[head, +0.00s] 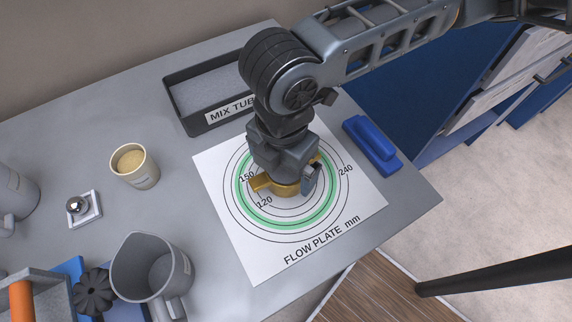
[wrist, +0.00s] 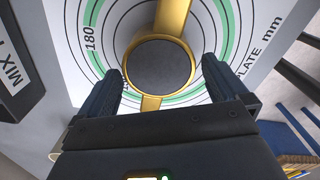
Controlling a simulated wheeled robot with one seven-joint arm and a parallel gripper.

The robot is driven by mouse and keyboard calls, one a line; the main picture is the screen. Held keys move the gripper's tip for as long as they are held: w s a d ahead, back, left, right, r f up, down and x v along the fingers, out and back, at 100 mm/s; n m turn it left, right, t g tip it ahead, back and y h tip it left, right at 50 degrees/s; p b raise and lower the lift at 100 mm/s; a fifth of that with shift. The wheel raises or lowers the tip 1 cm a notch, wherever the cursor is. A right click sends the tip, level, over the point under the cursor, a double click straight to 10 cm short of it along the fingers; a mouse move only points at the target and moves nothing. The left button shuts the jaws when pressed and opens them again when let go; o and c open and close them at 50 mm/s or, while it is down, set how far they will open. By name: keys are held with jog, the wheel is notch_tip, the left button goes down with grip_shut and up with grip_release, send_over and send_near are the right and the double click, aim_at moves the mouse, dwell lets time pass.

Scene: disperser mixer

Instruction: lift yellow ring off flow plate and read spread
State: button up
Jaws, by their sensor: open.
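The yellow ring (head: 287,189) stands near the middle of the white flow plate (head: 262,259), inside the printed circles and green band. In the wrist view the ring (wrist: 191,68) has a flat tab on opposite sides, and a dark grey round surface fills its inside. My gripper (wrist: 172,85) is open, with its two dark fingers apart on either side of the ring's near tab (wrist: 150,103). In the head view my gripper (head: 288,178) is right over the ring and hides much of it. Finger contact with the ring cannot be told.
A black MIX TUB tray (head: 190,118) lies behind the plate, and a blue-handled block (head: 372,145) to its right. A beige cup (head: 135,168), a grey jug (head: 150,272) and a small weighing pad (head: 84,209) stand at left. The table's edge runs close by the plate's right.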

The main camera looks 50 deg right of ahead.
jog(key=shift+f, duration=0.95)
jog(key=c, duration=1.2)
jog(key=shift+o, duration=0.2)
jog(key=shift+r, duration=0.1)
